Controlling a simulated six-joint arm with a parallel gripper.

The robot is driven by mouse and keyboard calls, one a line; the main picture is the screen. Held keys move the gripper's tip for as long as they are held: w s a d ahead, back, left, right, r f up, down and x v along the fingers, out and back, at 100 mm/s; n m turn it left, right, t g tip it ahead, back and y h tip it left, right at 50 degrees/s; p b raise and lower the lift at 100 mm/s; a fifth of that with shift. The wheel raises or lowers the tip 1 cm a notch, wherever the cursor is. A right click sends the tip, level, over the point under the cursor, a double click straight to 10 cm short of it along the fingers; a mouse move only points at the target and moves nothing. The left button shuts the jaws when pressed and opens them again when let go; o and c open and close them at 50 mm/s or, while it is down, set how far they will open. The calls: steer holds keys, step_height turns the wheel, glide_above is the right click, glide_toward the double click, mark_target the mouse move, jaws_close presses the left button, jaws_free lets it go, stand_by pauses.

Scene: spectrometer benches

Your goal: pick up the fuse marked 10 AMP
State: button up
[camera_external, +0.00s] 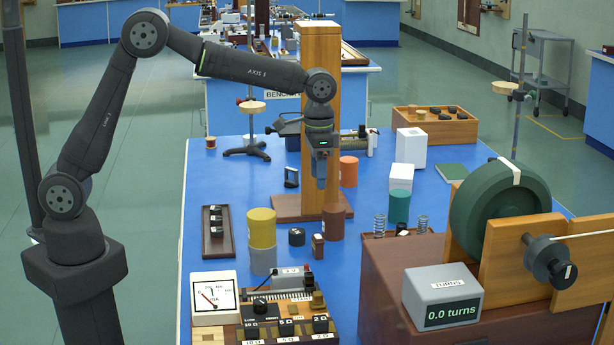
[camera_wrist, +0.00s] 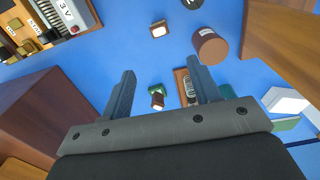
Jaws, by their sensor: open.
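My gripper (camera_external: 321,183) points down, open and empty, high above the blue bench beside a wooden post. In the wrist view the two fingers (camera_wrist: 161,72) are spread apart. I can read no 10 AMP marking in either view, so I cannot tell which thing is the fuse. A dark rack (camera_external: 206,246) holds small black blocks with pale labels.
A brown cylinder (camera_external: 333,222) stands close below my gripper, with a yellow cylinder (camera_external: 262,228) to its left. The wooden post (camera_external: 320,100) is beside my gripper. A large brown box (camera_external: 390,300) with a turns counter (camera_external: 442,296) and green wheel (camera_external: 490,210) blocks the front right.

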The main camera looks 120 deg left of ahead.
mark_target(318, 237)
steer(key=shift+n, duration=0.6)
steer(key=f, duration=1.3)
steer(key=shift+s+d+f, duration=0.2)
steer(key=shift+d+f, duration=0.1)
steer(key=shift+w+a+f, duration=0.15)
steer(key=shift+f, duration=1.25)
steer(key=shift+w+a+f, duration=0.1)
steer(key=shift+f, duration=1.25)
steer(key=c, duration=1.1)
